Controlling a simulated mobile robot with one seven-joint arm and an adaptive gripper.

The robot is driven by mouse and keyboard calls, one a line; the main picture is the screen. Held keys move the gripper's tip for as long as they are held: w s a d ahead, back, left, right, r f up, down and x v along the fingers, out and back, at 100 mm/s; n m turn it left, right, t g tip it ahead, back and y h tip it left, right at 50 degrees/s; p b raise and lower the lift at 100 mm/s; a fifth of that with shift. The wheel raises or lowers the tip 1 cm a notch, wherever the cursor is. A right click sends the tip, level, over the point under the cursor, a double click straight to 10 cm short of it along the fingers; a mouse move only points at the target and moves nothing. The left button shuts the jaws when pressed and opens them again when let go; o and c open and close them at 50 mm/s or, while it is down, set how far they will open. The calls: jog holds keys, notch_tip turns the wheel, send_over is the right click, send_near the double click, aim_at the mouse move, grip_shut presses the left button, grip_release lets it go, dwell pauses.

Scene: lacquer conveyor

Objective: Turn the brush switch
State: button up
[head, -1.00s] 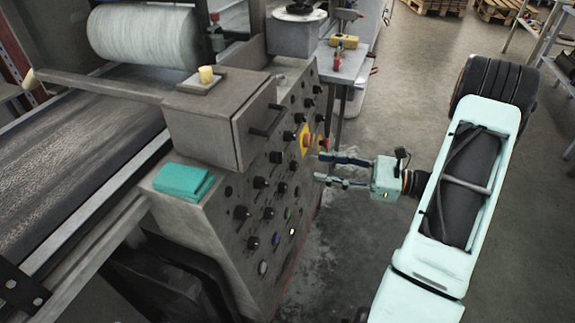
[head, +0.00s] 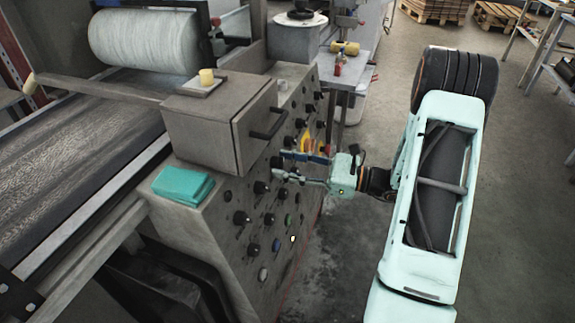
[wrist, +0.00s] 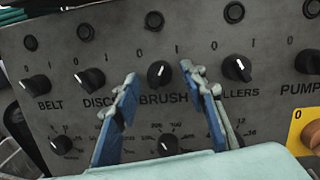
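The brush switch (wrist: 160,74) is a round black knob with a white mark, set above the word BRUSH on the grey control panel (wrist: 215,28). A 0 and a 1 are printed above it. The mark is small, and I cannot tell its exact setting. My gripper (wrist: 158,78) is open, with one blue-padded finger to the left of the switch and one to the right. Gaps show between the knob and both fingers. In the head view my gripper (head: 279,167) reaches from the right to the panel, and its fingers partly cover the knobs there.
The disc knob (wrist: 93,78) and rollers knob (wrist: 237,68) flank the fingers closely. A lower knob (wrist: 168,145) sits below, between the fingers. A yellow plate (wrist: 300,130) is at the right. A cabinet with a handle (head: 268,124) juts out above the panel.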

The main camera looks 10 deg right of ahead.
grip_shut()
jog(key=shift+n, duration=0.5)
jog(key=n+g+b, duration=0.1)
jog(key=n+b, duration=0.1)
jog(key=n, duration=0.3)
jog(key=shift+w+d+b, duration=0.1)
jog(key=shift+b, duration=0.2)
jog(key=n+g+b, duration=0.1)
jog(key=n, duration=0.2)
jog(key=shift+r+n, duration=0.1)
jog(key=shift+n, duration=0.3)
jog(key=shift+w+r+n+g+h+b, duration=0.15)
jog(key=shift+n+g+h+b, duration=0.25)
jog(key=shift+n+b, duration=0.8)
jog(key=shift+n, duration=0.5)
